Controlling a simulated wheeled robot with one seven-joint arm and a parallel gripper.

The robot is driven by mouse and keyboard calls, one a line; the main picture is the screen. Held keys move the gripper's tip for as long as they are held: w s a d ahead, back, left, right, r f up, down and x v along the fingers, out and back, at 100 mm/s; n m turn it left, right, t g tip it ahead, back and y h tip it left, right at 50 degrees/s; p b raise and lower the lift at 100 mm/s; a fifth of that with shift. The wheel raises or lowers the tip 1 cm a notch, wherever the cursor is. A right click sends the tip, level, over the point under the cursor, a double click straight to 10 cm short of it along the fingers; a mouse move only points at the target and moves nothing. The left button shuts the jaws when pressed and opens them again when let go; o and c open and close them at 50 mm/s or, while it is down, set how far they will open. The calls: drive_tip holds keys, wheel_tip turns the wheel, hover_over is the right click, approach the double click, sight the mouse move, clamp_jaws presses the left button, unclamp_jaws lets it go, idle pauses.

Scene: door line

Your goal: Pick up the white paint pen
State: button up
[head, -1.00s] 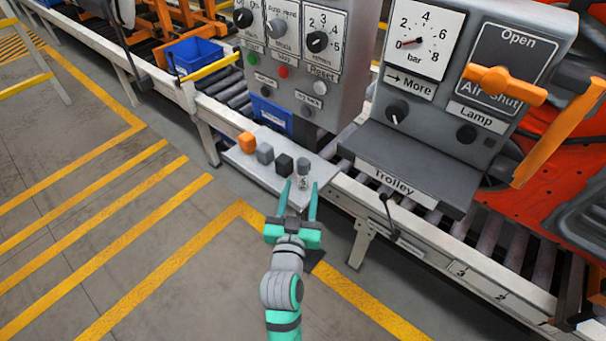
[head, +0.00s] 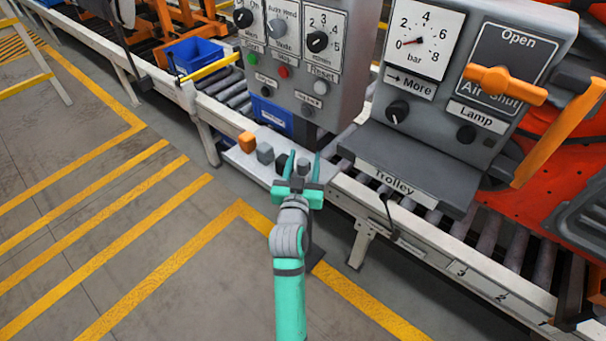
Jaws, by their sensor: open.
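A small upright item with a grey top (head: 303,166), which seems to be the white paint pen, stands at the right of a row on the pale grey shelf (head: 243,160). Its lower part is hidden behind my gripper. My gripper (head: 302,158) is open, with one teal finger on each side of the item as seen from the head. I cannot tell whether either finger touches it.
An orange block (head: 247,142), a grey block (head: 265,153) and a black block (head: 282,163), partly hidden by my left finger, stand left of the item. The control box (head: 300,65) rises behind the shelf. The trolley panel (head: 410,170) is to the right.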

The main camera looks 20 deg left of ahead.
drive_tip(key=shift+w, duration=0.45)
drive_tip(key=c, duration=1.2)
drive_tip(key=shift+o, duration=0.2)
drive_tip(key=shift+r, duration=0.15)
